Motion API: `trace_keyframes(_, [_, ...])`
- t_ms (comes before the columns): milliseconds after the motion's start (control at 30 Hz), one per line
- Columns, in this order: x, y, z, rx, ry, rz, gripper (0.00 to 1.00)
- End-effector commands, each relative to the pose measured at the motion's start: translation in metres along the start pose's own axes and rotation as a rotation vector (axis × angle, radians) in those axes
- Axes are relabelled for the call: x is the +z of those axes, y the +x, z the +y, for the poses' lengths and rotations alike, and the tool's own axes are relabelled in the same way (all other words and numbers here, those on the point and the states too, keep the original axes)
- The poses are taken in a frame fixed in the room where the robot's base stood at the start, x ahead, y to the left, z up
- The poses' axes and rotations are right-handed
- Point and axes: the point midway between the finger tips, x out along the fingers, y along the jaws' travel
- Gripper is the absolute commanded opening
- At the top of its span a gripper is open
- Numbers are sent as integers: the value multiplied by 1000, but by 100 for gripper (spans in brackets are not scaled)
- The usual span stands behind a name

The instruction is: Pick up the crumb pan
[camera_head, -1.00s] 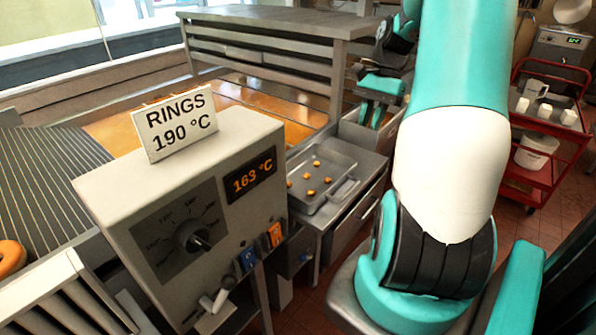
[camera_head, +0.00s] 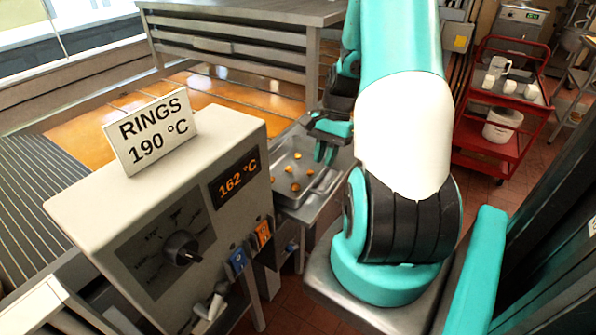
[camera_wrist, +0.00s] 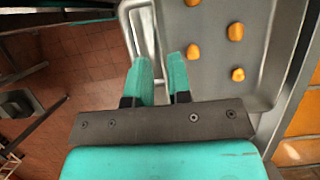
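The crumb pan (camera_head: 283,158) is a shallow grey metal tray with several orange-brown crumbs, on a metal surface beyond the control box. The wrist view shows part of the pan (camera_wrist: 205,75) at the upper right, with its looped handle (camera_wrist: 128,28) at its left side. My gripper (camera_head: 325,150) is at the pan's right side. In the wrist view my gripper (camera_wrist: 160,68) is open, its two teal fingers apart near the handle and the pan's edge.
A control box (camera_head: 150,190) with a dial, a "162 °C" display and a sign (camera_head: 150,131) reading "RINGS 190 °C" stands at left front. Orange liquid (camera_head: 215,90) lies behind it. A red cart (camera_head: 490,140) with white cups stands at right. Tiled floor shows between.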

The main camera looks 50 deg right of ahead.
Motion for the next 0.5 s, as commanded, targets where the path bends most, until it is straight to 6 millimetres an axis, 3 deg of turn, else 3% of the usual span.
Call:
trace_keyframes(300, [0,42,-2,3,1,-4,19])
trace_keyframes(500, [-1,51,-2,0,1,0,19])
